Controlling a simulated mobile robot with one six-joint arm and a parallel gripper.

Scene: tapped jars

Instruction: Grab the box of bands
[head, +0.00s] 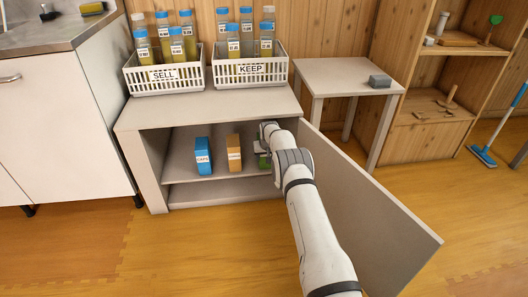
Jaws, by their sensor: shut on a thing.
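Inside the open cabinet, three boxes stand on the shelf. A blue box (203,156) on the left is marked CAPS. An orange box (234,153) stands in the middle; its label is too small to read. A green box (263,161) at the right is mostly hidden by my arm, and its label cannot be read. Which of the last two holds the bands cannot be told. My gripper (265,148) reaches into the cabinet and is shut on the green box; its fingers are largely hidden.
The cabinet door (370,215) stands open along the right of my arm. White baskets marked SELL (165,84) and KEEP (250,80) hold tapped jars on the cabinet top. A side table (335,75) with a grey block (380,81) stands behind the door.

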